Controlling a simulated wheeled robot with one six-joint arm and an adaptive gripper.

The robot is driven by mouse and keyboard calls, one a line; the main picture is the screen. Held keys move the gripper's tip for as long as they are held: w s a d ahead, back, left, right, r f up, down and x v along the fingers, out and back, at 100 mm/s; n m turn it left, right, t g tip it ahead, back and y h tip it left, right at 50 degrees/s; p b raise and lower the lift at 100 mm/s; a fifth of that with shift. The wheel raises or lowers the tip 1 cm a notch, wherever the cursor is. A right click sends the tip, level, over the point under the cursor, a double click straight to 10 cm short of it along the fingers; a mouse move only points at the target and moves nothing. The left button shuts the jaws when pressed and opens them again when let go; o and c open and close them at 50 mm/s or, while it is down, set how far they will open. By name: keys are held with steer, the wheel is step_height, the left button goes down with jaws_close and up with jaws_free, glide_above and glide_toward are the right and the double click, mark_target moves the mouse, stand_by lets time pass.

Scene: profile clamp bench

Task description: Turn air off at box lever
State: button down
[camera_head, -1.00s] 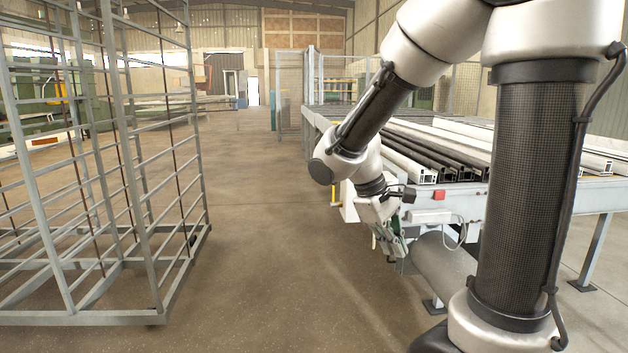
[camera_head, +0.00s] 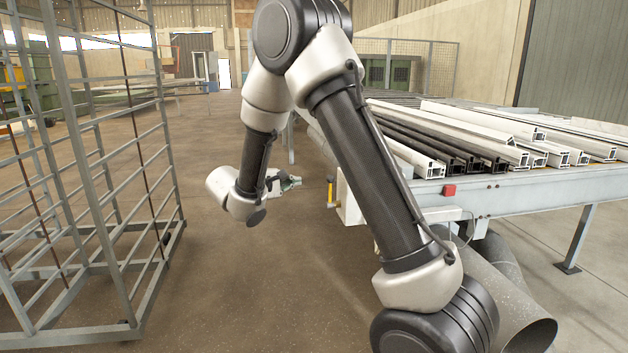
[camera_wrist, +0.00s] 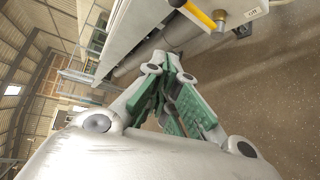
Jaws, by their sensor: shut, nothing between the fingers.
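The yellow lever (camera_head: 330,191) stands about upright at the left side of a pale box (camera_head: 348,200) by the bench's near left corner. In the wrist view the yellow lever (camera_wrist: 199,14) shows at the top, beside a brass fitting, on the pale box (camera_wrist: 238,8) with a small label. My gripper (camera_head: 294,183) is left of the lever, pointing right towards it, with a gap between them. In the wrist view my gripper (camera_wrist: 172,72) has its green-padded fingers shut and empty, apart from the lever. Part of the box is hidden behind my arm.
The bench (camera_head: 520,195) carries several white and dark profiles (camera_head: 455,145) and a red button (camera_head: 449,190). A large grey pipe (camera_head: 505,300) lies below it. A metal rack (camera_head: 95,180) stands at the left. The floor between rack and bench is clear.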

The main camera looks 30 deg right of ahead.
mark_target(330, 191)
stand_by(0.3)
steer(key=x, duration=1)
steer(key=shift+s+d+r, duration=0.15)
steer(key=shift+s+r, duration=0.05)
steer(key=shift+s, duration=0.45)
steer(key=shift+s+d+r, duration=0.15)
steer(key=shift+s+r, duration=0.05)
steer(key=shift+s, duration=0.45)
steer(key=shift+s+d+r, duration=0.15)
steer(key=shift+s+r, duration=0.1)
steer(key=shift+s, duration=0.35)
